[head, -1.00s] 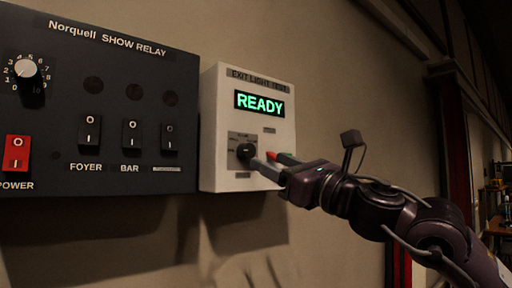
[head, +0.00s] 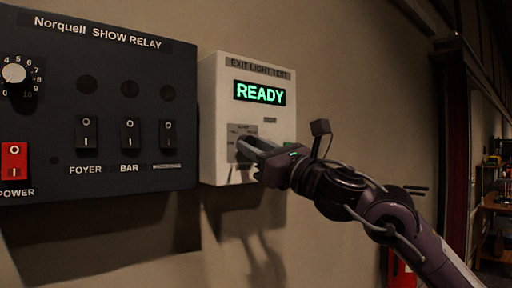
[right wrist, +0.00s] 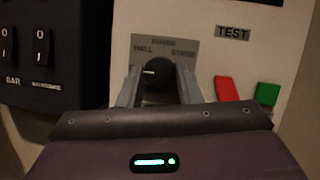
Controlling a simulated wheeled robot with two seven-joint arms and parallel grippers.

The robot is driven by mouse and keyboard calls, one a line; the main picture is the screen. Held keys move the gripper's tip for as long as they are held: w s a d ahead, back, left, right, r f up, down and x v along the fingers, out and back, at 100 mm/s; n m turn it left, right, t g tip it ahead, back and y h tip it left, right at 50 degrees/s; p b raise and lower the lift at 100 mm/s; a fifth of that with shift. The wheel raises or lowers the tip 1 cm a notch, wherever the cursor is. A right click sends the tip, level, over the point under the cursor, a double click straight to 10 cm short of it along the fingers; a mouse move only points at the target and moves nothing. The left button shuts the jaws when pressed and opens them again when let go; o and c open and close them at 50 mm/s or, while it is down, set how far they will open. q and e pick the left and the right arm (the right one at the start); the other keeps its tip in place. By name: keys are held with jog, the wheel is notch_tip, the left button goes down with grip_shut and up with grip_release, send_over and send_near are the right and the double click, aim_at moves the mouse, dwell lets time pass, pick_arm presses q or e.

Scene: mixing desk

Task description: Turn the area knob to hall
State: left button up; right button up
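The area knob (right wrist: 157,76) is a small black round knob on the light panel box (head: 209,130). In the right wrist view its white mark points left. The word HALL shows on its label plate (right wrist: 163,45) above left of the knob. My right gripper (head: 243,147) is at the knob, with one finger on each side of it. The fingers sit very close to the knob's sides; whether they press on it cannot be made out. In the head view the fingers hide the knob. My left gripper is not in view.
A red button (right wrist: 227,88) and a green button (right wrist: 267,93) sit right of the knob, close to the right finger. A lit READY display (head: 260,93) is above. The black relay panel (head: 60,110) with switches stands close on the left.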

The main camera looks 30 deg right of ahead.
jog(key=c, duration=0.4)
jog(key=shift+m, duration=0.3)
jog(key=m+h, duration=0.1)
jog(key=m, duration=0.1)
jog(key=m+h, duration=0.1)
jog(key=m, duration=0.2)
jog(key=m+h, duration=0.2)
jog(key=shift+a+r+t+p, duration=0.1)
jog(key=shift+a+t+p, duration=0.15)
jog(key=shift+t+p, duration=0.15)
jog(key=shift+a+m+g+h+p, duration=0.15)
jog(key=shift+m+h+p, duration=0.2)
jog(key=shift+m+h, duration=0.8)
jog(key=shift+d+m+g+h+p, duration=0.15)
jog(key=shift+m+h+p, duration=0.3)
jog(key=shift+m, duration=1.2)
jog(key=shift+a, duration=0.1)
jog(key=o, duration=1)
jog(key=shift+c, duration=0.2)
